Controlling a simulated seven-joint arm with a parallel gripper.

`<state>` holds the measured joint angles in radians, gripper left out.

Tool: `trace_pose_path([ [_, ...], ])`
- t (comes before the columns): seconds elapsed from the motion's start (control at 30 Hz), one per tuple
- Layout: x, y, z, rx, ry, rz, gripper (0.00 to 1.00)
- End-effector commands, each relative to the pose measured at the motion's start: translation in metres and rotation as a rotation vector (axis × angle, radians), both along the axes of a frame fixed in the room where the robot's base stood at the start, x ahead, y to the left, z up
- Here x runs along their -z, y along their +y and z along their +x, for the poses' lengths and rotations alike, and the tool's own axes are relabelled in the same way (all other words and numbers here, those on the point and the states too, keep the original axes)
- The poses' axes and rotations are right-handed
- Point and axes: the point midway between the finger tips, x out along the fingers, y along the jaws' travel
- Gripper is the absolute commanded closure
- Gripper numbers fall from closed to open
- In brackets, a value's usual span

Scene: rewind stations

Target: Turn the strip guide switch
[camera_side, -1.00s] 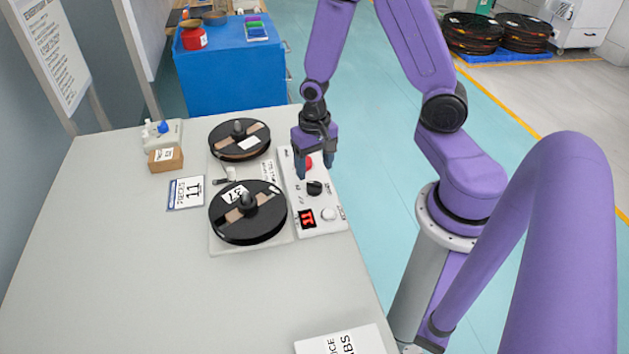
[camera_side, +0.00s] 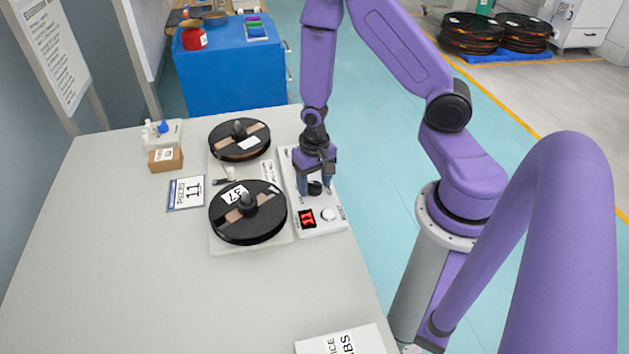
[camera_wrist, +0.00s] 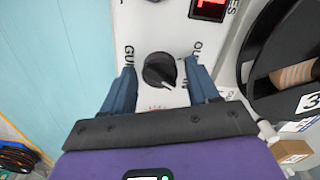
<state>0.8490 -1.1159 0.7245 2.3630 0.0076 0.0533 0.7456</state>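The strip guide switch is a black rotary knob (camera_wrist: 160,70) on the white control panel (camera_wrist: 140,25), with partly covered lettering around it. In the wrist view it sits between the two blue fingers of my gripper (camera_wrist: 162,85), with a gap on each side. In the side view my gripper (camera_side: 315,190) points down over the panel, and the knob (camera_side: 315,187) shows between the fingertips. The gripper is open. I cannot tell the exact height of the fingertips over the panel.
Two black reels (camera_side: 248,222) (camera_side: 239,150) stand left of the panel. A red digital display (camera_side: 307,219) and a white round button (camera_side: 328,214) sit on the panel's near end. A card marked 11 (camera_side: 186,193) and a small cardboard box (camera_side: 165,159) lie farther left.

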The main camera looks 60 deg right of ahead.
Motion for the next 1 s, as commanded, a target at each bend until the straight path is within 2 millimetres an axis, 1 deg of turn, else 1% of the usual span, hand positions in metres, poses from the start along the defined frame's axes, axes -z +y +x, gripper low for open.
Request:
trace_pose_path([
  [0.03,-0.0001,0.0000,0.0000,0.000,0.000,0.000,0.59],
  [0.07,-0.0001,0.0000,0.0000,0.000,0.000,0.000,0.69],
  [0.1,-0.0001,0.0000,-0.0001,0.000,0.000,0.000,0.82],
  [0.13,-0.0001,0.0000,-0.0001,0.000,0.000,0.000,0.89],
  [0.37,-0.0002,0.0002,-0.0001,-0.010,0.001,0.000,0.89],
  [0.57,-0.0002,0.0001,-0.0005,-0.074,0.003,-0.001,0.89],
  [0.77,-0.0003,0.0001,0.0000,-0.210,0.001,-0.001,0.89],
  [1.0,-0.0003,0.0000,0.0000,-0.433,0.001,-0.001,0.89],
])
